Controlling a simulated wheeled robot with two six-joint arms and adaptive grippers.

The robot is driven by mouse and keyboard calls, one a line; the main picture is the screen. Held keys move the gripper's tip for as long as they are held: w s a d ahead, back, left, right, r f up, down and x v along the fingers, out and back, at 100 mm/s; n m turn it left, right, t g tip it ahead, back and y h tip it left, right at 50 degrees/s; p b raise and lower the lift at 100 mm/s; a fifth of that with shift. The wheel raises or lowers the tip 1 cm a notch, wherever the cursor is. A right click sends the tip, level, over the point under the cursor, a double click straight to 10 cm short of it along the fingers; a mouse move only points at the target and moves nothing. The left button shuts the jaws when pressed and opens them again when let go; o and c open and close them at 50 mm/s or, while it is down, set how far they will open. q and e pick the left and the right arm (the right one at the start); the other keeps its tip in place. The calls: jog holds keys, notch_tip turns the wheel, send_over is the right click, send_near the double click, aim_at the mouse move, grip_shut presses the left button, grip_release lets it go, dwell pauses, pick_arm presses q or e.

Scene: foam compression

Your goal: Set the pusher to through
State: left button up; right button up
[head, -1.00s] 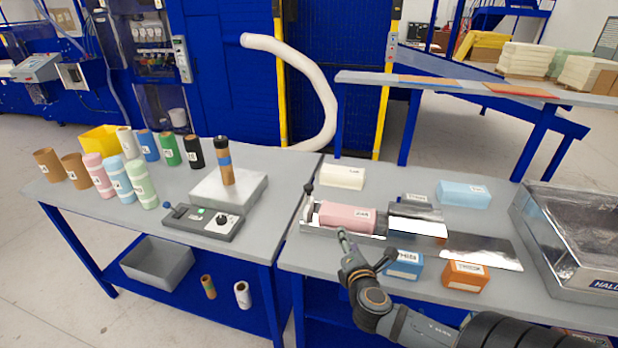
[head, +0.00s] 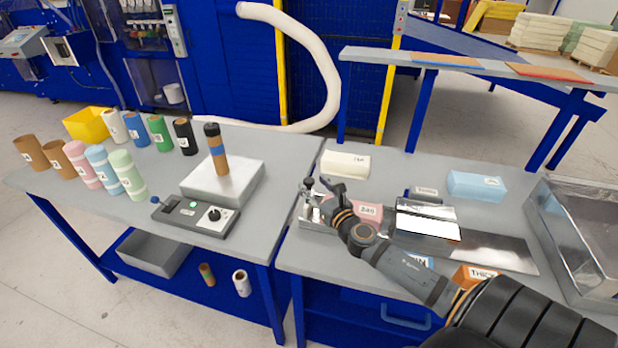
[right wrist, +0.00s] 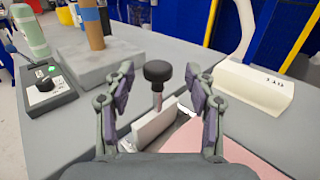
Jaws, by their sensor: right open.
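The pusher shows a black round knob on a metal stem (head: 308,183), at the left end of a metal channel. The knob also shows in the right wrist view (right wrist: 158,71), above a pale upright plate (right wrist: 153,128). A labelled pink foam block (head: 370,211) lies in the channel, partly hidden by my right arm. My right gripper (head: 324,190) is open, over the left end of the channel. In the right wrist view its fingers (right wrist: 160,95) stand left and right of the knob stem, with a gap on both sides. My left gripper is not in view.
A cream block (head: 346,163) lies behind the channel and a light blue one (head: 476,185) farther right. A metal box (head: 590,240) stands at the right. A control box (head: 195,214) and a grey platform (head: 235,188) with a tube (head: 217,155) are on the left table.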

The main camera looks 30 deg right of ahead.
aim_at(309, 180)
jog(key=shift+w+r+p, duration=0.15)
jog(key=shift+w+p, duration=0.1)
jog(key=shift+w, duration=0.4)
jog(key=shift+w+r+p, duration=0.15)
jog(key=shift+w+p, duration=0.05)
jog(key=shift+w, duration=0.65)
jog(key=shift+w+f, duration=0.1)
jog(key=shift+f, duration=0.1)
jog(key=shift+c, duration=0.5)
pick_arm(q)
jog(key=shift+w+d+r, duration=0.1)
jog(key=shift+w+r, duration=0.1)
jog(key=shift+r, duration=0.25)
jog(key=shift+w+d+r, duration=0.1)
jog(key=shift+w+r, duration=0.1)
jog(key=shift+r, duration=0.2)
pick_arm(e)
grip_shut()
